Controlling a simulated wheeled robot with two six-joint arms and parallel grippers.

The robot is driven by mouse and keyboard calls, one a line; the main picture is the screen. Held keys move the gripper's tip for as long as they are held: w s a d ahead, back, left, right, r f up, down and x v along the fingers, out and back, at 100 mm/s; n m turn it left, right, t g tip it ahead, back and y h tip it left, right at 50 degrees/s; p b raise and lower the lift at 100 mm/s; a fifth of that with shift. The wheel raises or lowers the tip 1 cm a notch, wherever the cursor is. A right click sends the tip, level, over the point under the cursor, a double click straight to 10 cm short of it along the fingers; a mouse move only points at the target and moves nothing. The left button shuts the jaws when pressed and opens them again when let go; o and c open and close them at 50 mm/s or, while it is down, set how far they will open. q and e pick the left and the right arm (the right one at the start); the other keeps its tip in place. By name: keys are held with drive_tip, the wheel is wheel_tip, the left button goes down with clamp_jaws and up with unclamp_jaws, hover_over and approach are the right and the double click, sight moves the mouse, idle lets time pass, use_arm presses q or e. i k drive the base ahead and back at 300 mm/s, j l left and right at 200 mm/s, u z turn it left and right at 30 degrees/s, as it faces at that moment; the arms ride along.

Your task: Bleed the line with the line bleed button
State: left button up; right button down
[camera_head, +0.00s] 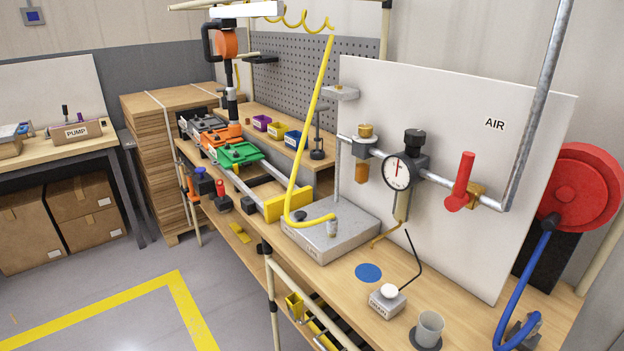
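A small grey box with a round white push button (389,291) on top sits near the front edge of the bench. Nothing touches the button. The air line (487,201) runs along a white panel marked AIR. It carries a red lever valve (461,182), which stands upright, and a round gauge (397,172). Neither of my grippers is in view.
A clear cup (429,328) stands right of the button box, and a blue disc (368,272) lies behind it. A blue hose (527,288) hangs from a red reel (583,190) at right. A grey block (357,231) with a yellow hose stands left. Bare bench surrounds the button.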

sight(300, 214)
drive_tip(key=i+j+z, duration=0.6)
drive_tip(key=j, duration=0.3)
drive_tip(key=i+j+z, duration=0.2)
drive_tip(key=j, duration=0.15)
drive_tip(key=i+j+z, duration=0.2)
drive_tip(key=j, duration=0.2)
drive_tip(key=k, duration=0.1)
